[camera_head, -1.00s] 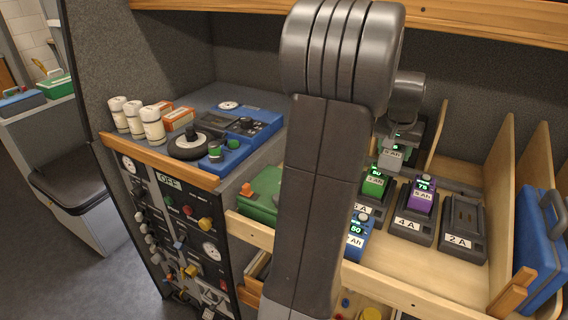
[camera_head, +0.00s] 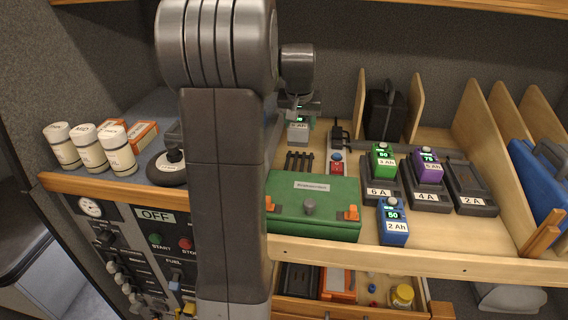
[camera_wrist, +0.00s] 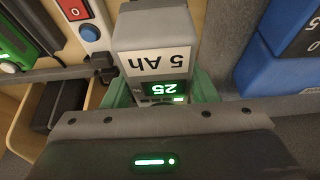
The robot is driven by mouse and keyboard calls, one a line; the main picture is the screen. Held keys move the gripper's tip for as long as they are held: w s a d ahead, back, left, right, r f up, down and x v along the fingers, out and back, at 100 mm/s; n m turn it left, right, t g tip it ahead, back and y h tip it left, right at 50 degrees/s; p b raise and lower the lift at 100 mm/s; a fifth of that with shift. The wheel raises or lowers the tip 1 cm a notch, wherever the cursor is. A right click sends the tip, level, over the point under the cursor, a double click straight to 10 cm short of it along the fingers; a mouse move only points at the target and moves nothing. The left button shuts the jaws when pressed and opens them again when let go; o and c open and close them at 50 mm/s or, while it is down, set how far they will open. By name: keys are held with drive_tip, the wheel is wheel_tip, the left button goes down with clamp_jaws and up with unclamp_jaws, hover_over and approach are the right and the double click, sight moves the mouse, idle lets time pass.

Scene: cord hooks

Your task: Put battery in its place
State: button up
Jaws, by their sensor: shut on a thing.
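A grey battery marked 5 Ah (camera_head: 299,132), its display reading 25 in the wrist view (camera_wrist: 157,62), is held in my gripper (camera_head: 301,112). The green fingers close on its two sides. It hangs above the shelf, left of the chargers. The 6 A charger (camera_head: 380,193) carries a green battery (camera_head: 383,158). The 4 A charger (camera_head: 427,197) carries a purple battery (camera_head: 428,167). The 2 A charger (camera_head: 471,190) is empty. A blue 2 Ah battery (camera_head: 393,222) stands in front of the chargers. My arm hides part of the left side.
A green case (camera_head: 314,215) with orange latches lies at the shelf's front left. A red switch (camera_head: 337,163) stands behind it. Wooden dividers (camera_head: 416,105), a black bag (camera_head: 385,112) and a blue case (camera_head: 541,192) border the chargers. White bottles (camera_head: 89,152) stand at left.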

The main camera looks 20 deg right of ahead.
sight(298, 126)
wheel_tip(298, 126, down, 10)
drive_tip(key=shift+r, duration=0.1)
idle(0.4)
drive_tip(key=o, duration=1.3)
drive_tip(key=shift+f, duration=0.2)
drive_tip(key=shift+r, duration=0.1)
drive_tip(key=shift+r, duration=0.2)
drive_tip(key=v, duration=1.1)
drive_tip(key=shift+s+a+r, duration=0.1)
drive_tip(key=shift+s+r, duration=0.05)
drive_tip(key=shift+r, duration=0.2)
